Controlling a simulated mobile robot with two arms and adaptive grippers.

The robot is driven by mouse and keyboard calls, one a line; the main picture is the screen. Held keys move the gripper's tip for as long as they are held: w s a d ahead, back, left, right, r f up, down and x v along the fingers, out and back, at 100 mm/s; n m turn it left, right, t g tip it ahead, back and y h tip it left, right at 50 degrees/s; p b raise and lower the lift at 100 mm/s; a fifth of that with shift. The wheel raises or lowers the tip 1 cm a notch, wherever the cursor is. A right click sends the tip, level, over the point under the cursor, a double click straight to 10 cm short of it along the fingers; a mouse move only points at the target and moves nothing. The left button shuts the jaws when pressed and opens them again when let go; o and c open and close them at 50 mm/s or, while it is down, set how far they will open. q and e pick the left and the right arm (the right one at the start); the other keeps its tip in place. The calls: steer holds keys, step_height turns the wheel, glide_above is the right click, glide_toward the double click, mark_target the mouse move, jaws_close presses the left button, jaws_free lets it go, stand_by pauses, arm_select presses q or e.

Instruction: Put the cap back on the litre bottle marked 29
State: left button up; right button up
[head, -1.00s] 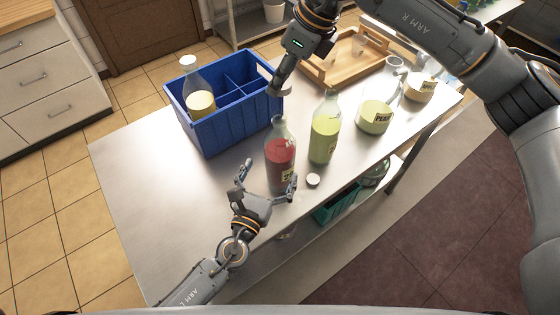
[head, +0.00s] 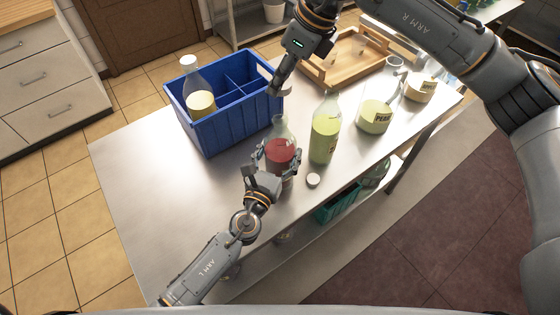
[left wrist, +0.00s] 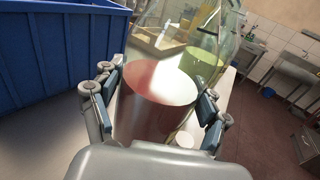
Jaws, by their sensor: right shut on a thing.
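A clear bottle of red liquid (head: 281,150) stands upright near the table's front edge, its neck bare of a cap. A bottle of yellow-green liquid (head: 324,138) stands to its right, also with no cap visible. I cannot read 29 on either. A white cap (head: 313,180) lies on the table in front of them. My left gripper (head: 277,160) is open around the red bottle, a finger on each side; the left wrist view shows the red bottle (left wrist: 160,85) between its fingers.
A blue divided crate (head: 230,128) at the back left holds a white-capped bottle (head: 199,95). A wooden tray (head: 345,62) lies at the back right. The table's left part is clear.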

mark_target(281, 95)
arm_select(q)
steer(key=c, duration=0.8)
arm_select(e)
steer(key=shift+w+f, duration=0.15)
steer(key=shift+f, duration=2.35)
steer(key=shift+f, duration=0.1)
steer(key=shift+f, duration=0.8)
steer(key=shift+a+f, duration=0.1)
steer(key=shift+f, duration=0.45)
